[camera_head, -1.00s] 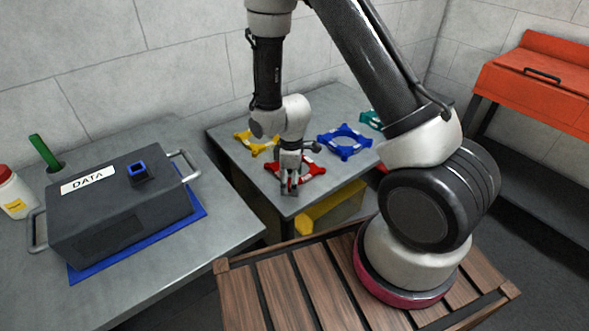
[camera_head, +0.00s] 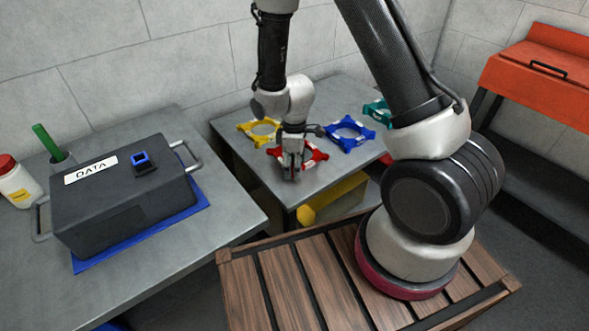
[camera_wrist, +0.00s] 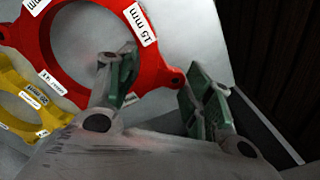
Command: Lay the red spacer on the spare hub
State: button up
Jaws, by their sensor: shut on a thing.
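The red spacer (camera_head: 316,154) is a flat ring with corner lugs and white labels, over the front part of the small grey table. In the wrist view the red spacer (camera_wrist: 172,75) shows large, with a "15 mm" label. My gripper (camera_head: 292,172) is shut on the rim of the spacer; in the wrist view one finger of my gripper (camera_wrist: 163,92) is inside the ring and the other outside. Whether the spacer touches the table is hard to tell. I cannot make out a spare hub in either view.
Yellow (camera_head: 258,132), blue (camera_head: 350,146) and teal (camera_head: 379,110) spacers lie on the grey table (camera_head: 226,122). At left a dark DATA case (camera_head: 110,205) stands on a blue mat (camera_head: 83,264), near a white bottle (camera_head: 17,184). An orange cabinet (camera_head: 545,75) is at right.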

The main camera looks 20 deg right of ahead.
notch_tip(320, 180, up, 12)
jog(key=shift+r, duration=0.25)
dwell(0.3)
dwell(0.3)
